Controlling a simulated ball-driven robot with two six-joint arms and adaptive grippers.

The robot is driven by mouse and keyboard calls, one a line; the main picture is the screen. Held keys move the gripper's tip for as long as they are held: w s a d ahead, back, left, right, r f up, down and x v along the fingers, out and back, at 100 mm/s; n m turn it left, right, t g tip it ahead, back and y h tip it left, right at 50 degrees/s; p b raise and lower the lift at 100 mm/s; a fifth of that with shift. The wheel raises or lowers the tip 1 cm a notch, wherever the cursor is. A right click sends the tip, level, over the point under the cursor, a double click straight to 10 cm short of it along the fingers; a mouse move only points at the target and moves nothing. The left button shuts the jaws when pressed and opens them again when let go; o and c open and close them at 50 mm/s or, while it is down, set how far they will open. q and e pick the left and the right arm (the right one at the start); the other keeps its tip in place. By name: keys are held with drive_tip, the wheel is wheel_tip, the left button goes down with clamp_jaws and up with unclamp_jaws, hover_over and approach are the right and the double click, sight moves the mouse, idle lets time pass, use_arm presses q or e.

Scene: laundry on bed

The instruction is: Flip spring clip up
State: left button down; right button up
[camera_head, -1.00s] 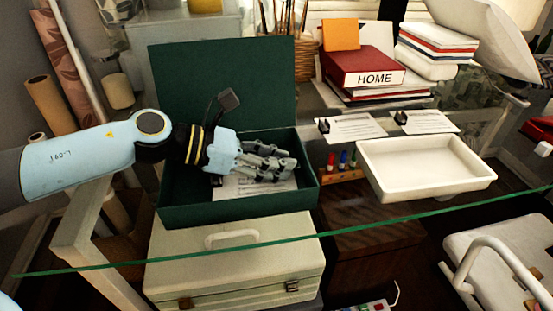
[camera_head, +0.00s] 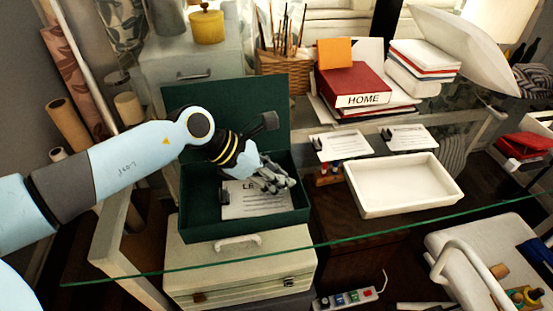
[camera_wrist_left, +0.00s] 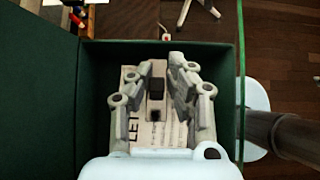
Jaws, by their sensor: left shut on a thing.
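My left gripper (camera_head: 275,181) reaches down into the open green box (camera_head: 222,231). In the left wrist view, the gripper (camera_wrist_left: 162,72) is shut on a small black-and-tan clip-like piece (camera_wrist_left: 157,88), which may be the spring clip. How it is gripped is unclear. Below lies a white letter (camera_head: 250,208) on the box floor, also in the wrist view (camera_wrist_left: 133,128). A black clip (camera_head: 225,197) sits at the letter's left edge in the head view, apart from the fingertips. The fingers hide part of the letter. My right gripper is not in view.
The green lid (camera_head: 235,110) stands up behind the box. The box rests on a cream case (camera_head: 250,262). A white tray (camera_head: 405,205) and two clipped cards (camera_head: 340,144) are to the right. A glass edge (camera_head: 400,228) crosses in front.

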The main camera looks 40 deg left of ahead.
use_arm(q)
drive_tip(key=shift+w+d+r+g+y+p, duration=0.2)
drive_tip(key=shift+r+g+y+p, duration=0.3)
drive_tip(key=shift+p, duration=0.55)
drive_tip(key=shift+f+g+y+p, duration=0.15)
drive_tip(key=shift+g+y+p, duration=0.15)
drive_tip(key=shift+p, duration=0.1)
drive_tip(key=c, duration=1.3)
unclamp_jaws()
drive_tip(key=v, duration=1.2)
drive_tip(key=shift+w, duration=0.1)
